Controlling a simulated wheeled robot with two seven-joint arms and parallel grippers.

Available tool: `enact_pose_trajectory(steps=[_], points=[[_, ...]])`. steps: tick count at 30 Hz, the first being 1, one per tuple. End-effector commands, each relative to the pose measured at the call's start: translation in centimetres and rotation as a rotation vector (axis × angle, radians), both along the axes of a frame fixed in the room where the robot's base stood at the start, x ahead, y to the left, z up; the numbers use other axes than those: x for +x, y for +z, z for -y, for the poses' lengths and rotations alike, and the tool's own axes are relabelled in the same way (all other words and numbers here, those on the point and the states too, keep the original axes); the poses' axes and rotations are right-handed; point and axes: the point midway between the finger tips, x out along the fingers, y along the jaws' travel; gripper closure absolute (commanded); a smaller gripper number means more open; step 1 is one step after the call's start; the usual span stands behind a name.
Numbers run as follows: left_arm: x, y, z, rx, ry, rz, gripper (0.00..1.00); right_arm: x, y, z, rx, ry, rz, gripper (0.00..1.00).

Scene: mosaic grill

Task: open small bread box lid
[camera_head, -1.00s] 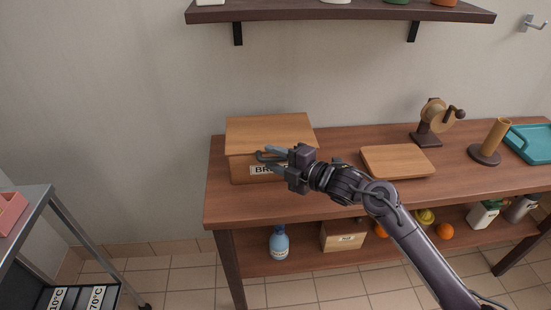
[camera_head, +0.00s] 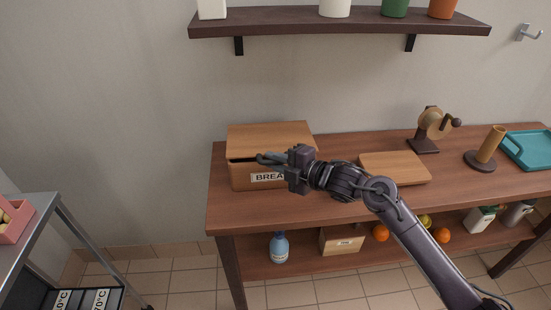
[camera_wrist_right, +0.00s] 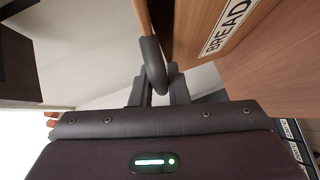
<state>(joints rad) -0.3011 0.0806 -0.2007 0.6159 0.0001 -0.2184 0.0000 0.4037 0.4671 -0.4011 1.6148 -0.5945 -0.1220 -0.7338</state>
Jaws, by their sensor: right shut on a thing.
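The wooden bread box (camera_head: 250,181) with a "BREAD" label stands at the left end of the wooden table. Its lid (camera_head: 268,138) is raised a little at the front, with a dark gap under its front edge. My right gripper (camera_head: 266,159) is at the front edge of the lid, shut on the dark lid handle. In the right wrist view the curved handle (camera_wrist_right: 152,65) lies between the fingers, and the box front with its label (camera_wrist_right: 226,28) is at the right. The inside of the box is hidden. My left gripper is not in view.
A cutting board (camera_head: 395,168), a hand-cranked device (camera_head: 432,127), an upright holder (camera_head: 488,150) and a teal tray (camera_head: 530,148) stand to the right on the table (camera_head: 225,213). A shelf (camera_head: 340,24) hangs above. A metal cart (camera_head: 45,225) is at the left.

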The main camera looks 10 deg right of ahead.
Motion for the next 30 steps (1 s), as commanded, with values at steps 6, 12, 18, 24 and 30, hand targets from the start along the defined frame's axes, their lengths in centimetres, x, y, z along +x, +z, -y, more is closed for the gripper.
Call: enact_pose_trajectory(steps=[6,12,18,24,30], points=[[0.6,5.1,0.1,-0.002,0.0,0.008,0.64,0.4,3.2,0.0,-0.008,0.0,-0.134,1.0],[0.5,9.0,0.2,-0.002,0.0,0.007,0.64,1.4,6.1,0.1,-0.007,-0.001,-0.277,1.0],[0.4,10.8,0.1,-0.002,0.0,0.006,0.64,2.6,7.8,0.1,-0.006,-0.002,-0.406,1.0],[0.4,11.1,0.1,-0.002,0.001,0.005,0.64,3.4,8.8,0.0,-0.005,0.0,-0.409,1.0],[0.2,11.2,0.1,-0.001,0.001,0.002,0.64,3.9,9.5,0.1,-0.003,-0.001,-0.404,1.0]])
